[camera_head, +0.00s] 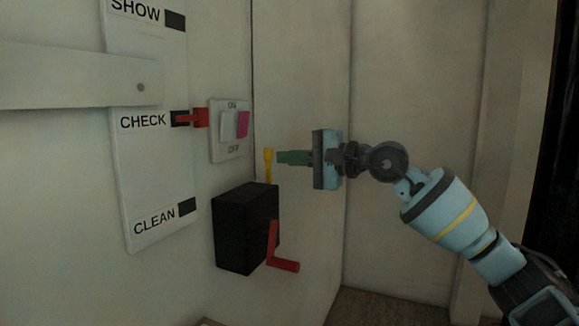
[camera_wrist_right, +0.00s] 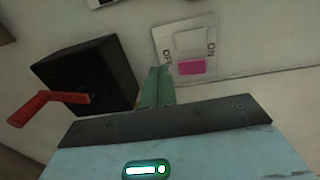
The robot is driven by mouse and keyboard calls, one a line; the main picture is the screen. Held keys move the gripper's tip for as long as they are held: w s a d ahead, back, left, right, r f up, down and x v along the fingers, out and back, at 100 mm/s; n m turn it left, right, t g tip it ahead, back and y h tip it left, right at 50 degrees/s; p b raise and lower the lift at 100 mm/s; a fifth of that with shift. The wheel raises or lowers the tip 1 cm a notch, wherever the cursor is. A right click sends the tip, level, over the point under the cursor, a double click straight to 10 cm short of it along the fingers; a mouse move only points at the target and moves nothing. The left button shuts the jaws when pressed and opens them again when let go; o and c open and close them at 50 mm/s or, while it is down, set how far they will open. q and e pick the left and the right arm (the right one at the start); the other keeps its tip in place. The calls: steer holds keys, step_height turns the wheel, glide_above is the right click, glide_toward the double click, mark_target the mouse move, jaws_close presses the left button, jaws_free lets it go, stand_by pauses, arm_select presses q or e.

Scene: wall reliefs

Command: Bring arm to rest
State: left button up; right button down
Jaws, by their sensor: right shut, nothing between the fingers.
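My right arm (camera_head: 440,208) comes in from the lower right in the head view and reaches left toward the wall panel. My right gripper (camera_head: 280,157) has green fingers, shut and empty. Its tips point at the wall, above the black box and just right of a yellow piece; whether they touch that piece I cannot tell. In the wrist view the green fingers (camera_wrist_right: 157,88) lie together between the black box and the switch plate. My left gripper is in neither view.
A black box (camera_head: 238,232) with a red crank (camera_head: 273,250) juts from the wall. Above it are the yellow piece (camera_head: 268,164) and a switch plate (camera_head: 217,135) with a pink-marked rocker (camera_head: 242,124). A SHOW/CHECK/CLEAN board (camera_head: 140,170) has a red lever (camera_head: 199,118) at CHECK.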

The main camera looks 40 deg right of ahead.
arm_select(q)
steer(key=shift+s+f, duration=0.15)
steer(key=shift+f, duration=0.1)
arm_select(e)
steer(key=shift+s, duration=0.2)
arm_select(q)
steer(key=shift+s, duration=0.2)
